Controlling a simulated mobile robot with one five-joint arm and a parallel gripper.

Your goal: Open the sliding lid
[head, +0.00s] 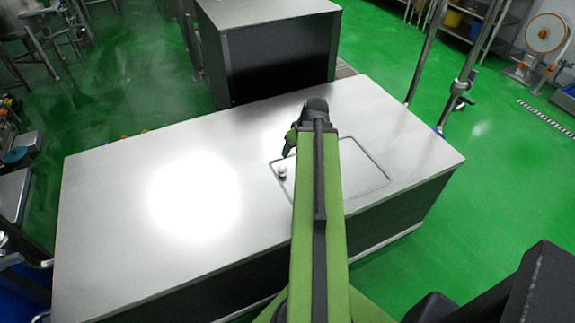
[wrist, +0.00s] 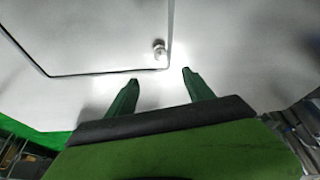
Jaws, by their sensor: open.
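The sliding lid (head: 361,173) is a flat panel outlined by a dark seam in the top of the steel counter, shut flush as far as I can see. My arm hides its middle in the head view. A small round knob (head: 282,171) stands on the lid's left part. In the wrist view the knob (wrist: 160,48) sits by a corner of the lid (wrist: 95,35). My gripper (wrist: 159,76) is open and empty, with its two green fingers pointing toward the knob and apart from it. In the head view one finger of my gripper (head: 289,146) shows above the knob.
The steel counter (head: 110,215) is bare left of the lid, with a bright glare there. A dark-sided metal cabinet (head: 270,60) stands behind the counter. Metal posts (head: 457,90) rise beyond its right end. Green floor (head: 510,190) is open to the right.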

